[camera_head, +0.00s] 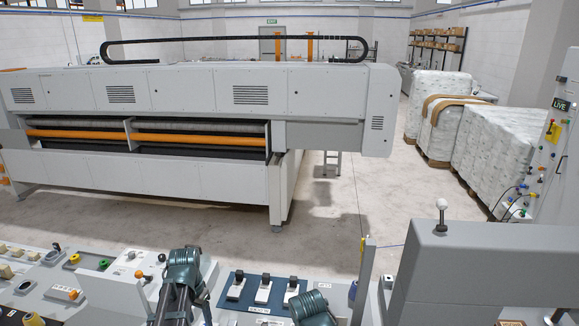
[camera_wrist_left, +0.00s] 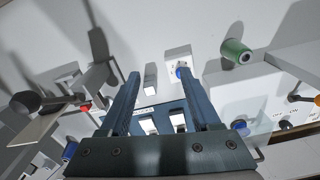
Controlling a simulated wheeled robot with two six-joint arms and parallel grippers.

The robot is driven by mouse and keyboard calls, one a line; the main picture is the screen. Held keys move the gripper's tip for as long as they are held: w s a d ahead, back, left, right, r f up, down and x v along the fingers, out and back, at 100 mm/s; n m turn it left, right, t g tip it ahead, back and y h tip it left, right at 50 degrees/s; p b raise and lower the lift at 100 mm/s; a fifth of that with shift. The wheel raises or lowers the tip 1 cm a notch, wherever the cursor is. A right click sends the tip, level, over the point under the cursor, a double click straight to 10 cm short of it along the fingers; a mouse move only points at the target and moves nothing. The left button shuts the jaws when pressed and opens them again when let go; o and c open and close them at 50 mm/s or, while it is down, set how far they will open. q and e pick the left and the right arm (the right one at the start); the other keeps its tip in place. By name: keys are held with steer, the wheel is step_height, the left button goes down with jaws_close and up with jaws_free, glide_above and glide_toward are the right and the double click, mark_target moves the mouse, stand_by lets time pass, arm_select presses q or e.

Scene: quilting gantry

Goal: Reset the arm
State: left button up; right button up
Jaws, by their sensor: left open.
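My left gripper (camera_wrist_left: 158,76) shows in the left wrist view with its two dark fingers spread apart and nothing between the tips. It is over a control console, with a blue plate (camera_wrist_left: 163,110) bearing white rockers visible behind and between the fingers. In the head view a dark teal part of my left arm (camera_head: 181,270) stands above the console, left of the blue plate (camera_head: 258,309) with three rocker switches. I cannot make out the left fingertips there. A teal part of my right arm (camera_head: 312,307) shows at the bottom edge; its gripper is not visible.
A green knob (camera_wrist_left: 237,51) is at upper right in the wrist view. A grey box with a white-knobbed lever (camera_head: 441,204) rises at the console's right. A long quilting machine (camera_head: 190,90) and wrapped pallets (camera_head: 490,145) stand beyond, with open floor between.

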arm_select(q)
steer(key=s+d+n, duration=0.3)
steer(key=s+d, duration=0.5)
steer(key=s+d+f+m+b, duration=0.1)
steer(key=s+d+f+b, duration=0.2)
steer(key=d+f+b, duration=0.1)
steer(key=s+d+f+m+y+b, duration=0.1)
steer(key=s+d+f+m+b, duration=0.1)
steer(key=d, duration=0.5)
step_height(320, 180, down, 2)
steer(key=s+b, duration=0.1)
steer(key=b, duration=0.1)
steer(key=shift+d+f+b, duration=0.15)
steer(key=shift+d+b, duration=0.1)
steer(key=shift+b, duration=0.05)
